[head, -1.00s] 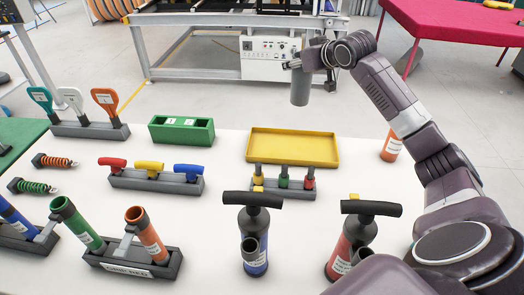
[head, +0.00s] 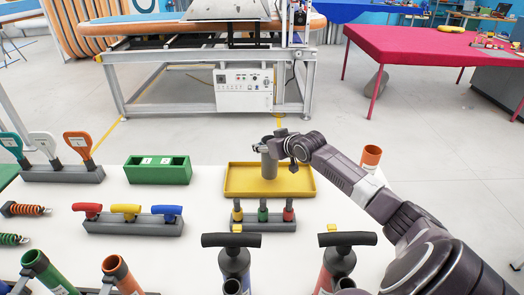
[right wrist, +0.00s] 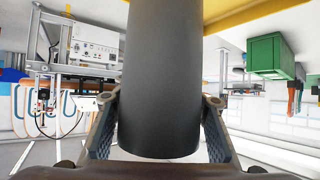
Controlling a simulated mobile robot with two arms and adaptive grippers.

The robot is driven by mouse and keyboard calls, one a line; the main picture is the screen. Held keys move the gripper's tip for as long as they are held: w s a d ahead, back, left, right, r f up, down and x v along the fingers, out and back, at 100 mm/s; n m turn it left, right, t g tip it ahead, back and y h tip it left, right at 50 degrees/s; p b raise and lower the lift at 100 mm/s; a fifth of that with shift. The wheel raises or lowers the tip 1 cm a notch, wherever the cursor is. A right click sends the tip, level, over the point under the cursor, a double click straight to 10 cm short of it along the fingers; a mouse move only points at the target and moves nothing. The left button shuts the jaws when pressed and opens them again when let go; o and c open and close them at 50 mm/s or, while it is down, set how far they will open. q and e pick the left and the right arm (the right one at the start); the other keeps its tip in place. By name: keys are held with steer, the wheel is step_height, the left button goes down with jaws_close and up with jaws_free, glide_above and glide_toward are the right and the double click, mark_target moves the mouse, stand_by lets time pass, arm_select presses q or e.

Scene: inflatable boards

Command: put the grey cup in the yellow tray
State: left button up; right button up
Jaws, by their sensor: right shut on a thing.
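The grey cup (head: 269,165) is upright in my right gripper (head: 272,146), held between its fingers near the upper end. In the head view the cup's lower part overlaps the floor of the yellow tray (head: 240,192). Whether its base touches the tray is unclear. In the right wrist view the cup (right wrist: 163,80) fills the middle between both fingers of the right gripper (right wrist: 160,120), and a yellow strip of the tray (right wrist: 255,12) shows at the top. My left gripper is not in view.
A row of small coloured handles in a grey block (head: 263,225) stands just in front of the tray. A green box (head: 157,175) is to the left. An orange tube (head: 371,156) stands behind my right arm. Two pumps (head: 233,262) stand at the front.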

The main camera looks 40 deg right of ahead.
steer(key=shift+f, duration=1.4)
steer(key=shift+f, duration=0.2)
steer(key=o, duration=1.5)
steer(key=shift+r, duration=0.1)
steer(key=shift+r, duration=0.15)
steer(key=v, duration=1.2)
